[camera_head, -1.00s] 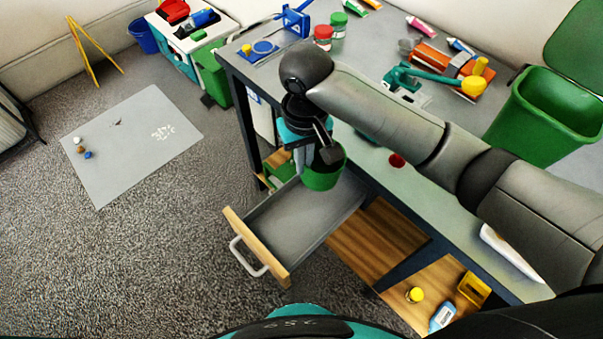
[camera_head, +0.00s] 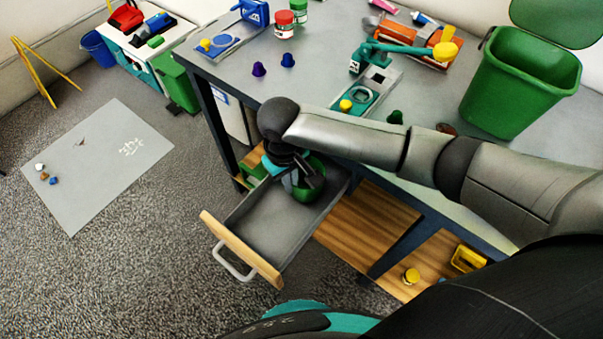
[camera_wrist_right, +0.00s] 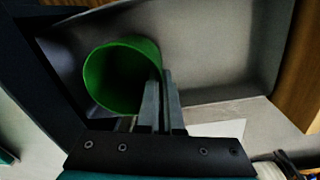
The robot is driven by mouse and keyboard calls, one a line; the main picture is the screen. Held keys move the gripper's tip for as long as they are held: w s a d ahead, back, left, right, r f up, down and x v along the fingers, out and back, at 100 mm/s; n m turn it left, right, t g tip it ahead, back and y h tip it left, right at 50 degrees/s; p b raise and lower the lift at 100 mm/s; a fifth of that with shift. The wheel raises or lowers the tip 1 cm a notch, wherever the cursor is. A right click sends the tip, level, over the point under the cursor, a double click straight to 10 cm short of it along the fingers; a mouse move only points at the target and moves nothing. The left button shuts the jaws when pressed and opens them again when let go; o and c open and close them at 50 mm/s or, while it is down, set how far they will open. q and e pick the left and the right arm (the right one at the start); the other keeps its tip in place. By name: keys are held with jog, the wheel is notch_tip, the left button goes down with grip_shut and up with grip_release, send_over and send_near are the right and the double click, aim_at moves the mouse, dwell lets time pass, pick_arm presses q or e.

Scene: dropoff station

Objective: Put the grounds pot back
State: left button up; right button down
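The green grounds pot (camera_head: 313,186) is at the inner end of the open grey drawer (camera_head: 272,228). In the right wrist view the pot (camera_wrist_right: 112,78) shows its open, empty-looking mouth. My right gripper (camera_wrist_right: 162,88) has its two fingers close together, with the pot's wall between them. In the head view my right gripper (camera_head: 296,186) points down into the drawer and partly covers the pot. I cannot tell whether the pot touches the drawer floor (camera_wrist_right: 205,50). My left gripper is in neither view.
The drawer's wooden front (camera_head: 240,248) sticks out over the carpet. On the table above stand a large green bin (camera_head: 515,85), a coffee device with a teal arm (camera_head: 385,75), jars and small coloured capsules. Wooden shelves (camera_head: 365,220) lie below the table.

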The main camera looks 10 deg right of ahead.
aim_at(303, 183)
jog(key=w+d, duration=0.1)
jog(key=w+d+b, duration=0.1)
jog(key=d, duration=0.1)
jog(key=shift+w+d+f, duration=0.15)
jog(key=shift+w, duration=0.15)
jog(key=shift+s+f+b, duration=0.1)
jog(key=shift+f+b, duration=0.2)
jog(key=shift+f, duration=0.2)
jog(key=shift+a+r, duration=0.1)
jog(key=shift+a, duration=0.1)
jog(key=c, duration=1.1)
grip_release()
jog(key=r+p, duration=0.1)
jog(key=r, duration=0.3)
jog(key=r+p, duration=0.2)
jog(key=r, duration=0.2)
jog(key=r+p, duration=0.1)
jog(key=r, duration=0.3)
jog(key=shift+s+a, duration=0.15)
jog(key=shift+a, duration=0.15)
